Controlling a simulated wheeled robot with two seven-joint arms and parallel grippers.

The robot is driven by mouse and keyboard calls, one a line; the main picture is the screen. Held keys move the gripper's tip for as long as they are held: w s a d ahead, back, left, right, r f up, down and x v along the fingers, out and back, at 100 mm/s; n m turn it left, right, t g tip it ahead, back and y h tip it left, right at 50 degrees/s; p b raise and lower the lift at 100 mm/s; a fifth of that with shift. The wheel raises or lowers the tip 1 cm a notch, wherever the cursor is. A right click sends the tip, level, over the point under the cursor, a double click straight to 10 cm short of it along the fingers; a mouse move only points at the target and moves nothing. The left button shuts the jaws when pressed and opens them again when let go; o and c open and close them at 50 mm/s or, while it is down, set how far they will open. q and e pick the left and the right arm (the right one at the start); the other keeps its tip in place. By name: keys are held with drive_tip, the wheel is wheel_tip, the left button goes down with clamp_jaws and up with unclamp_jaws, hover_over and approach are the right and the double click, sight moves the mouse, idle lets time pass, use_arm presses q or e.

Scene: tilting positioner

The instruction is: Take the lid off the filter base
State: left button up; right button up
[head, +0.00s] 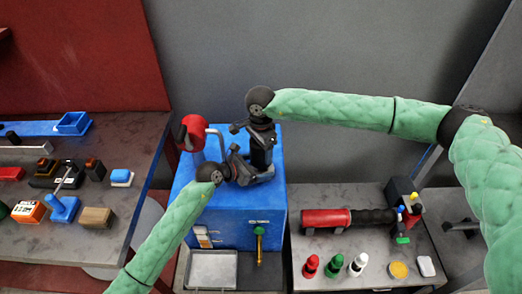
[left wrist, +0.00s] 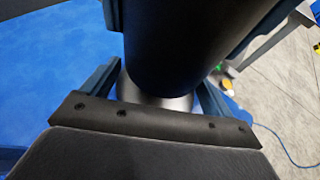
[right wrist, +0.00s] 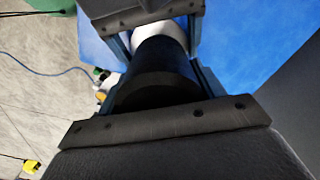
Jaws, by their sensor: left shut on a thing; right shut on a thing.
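My left gripper (head: 243,168) and my right gripper (head: 260,138) meet close together above the blue cabinet (head: 220,225) in the head view, the right one above the left. Both are shut on the filter. In the right wrist view a black cylinder (right wrist: 158,72) sits between the right fingers, with a pale section (right wrist: 160,38) beyond it. In the left wrist view a dark cylinder (left wrist: 180,50) and a silver section (left wrist: 155,101) show between the left fingers. I cannot tell where the lid meets the base.
A red round part (head: 193,130) on a grey arm stands just left of the grippers. A metal tray (head: 212,270) lies in front of the cabinet. The right bench holds a red and black cylinder (head: 325,218) and small bottles (head: 333,265). The left bench (head: 70,235) is cluttered.

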use_arm(q)
drive_tip(key=shift+s+f, duration=0.1)
drive_tip(key=shift+f, duration=0.15)
use_arm(e)
drive_tip(key=shift+r, duration=1.75)
use_arm(q)
drive_tip(key=o, duration=1.7)
drive_tip(key=shift+s+a+r, duration=0.2)
drive_tip(key=shift+a+r, duration=0.2)
drive_tip(key=shift+a, duration=0.05)
use_arm(e)
drive_tip(key=shift+r, duration=0.2)
use_arm(q)
drive_tip(key=p+v, duration=0.2)
drive_tip(key=v, duration=0.9)
drive_tip(key=shift+f, duration=0.15)
use_arm(e)
wheel_tip(320, 180, up, 2)
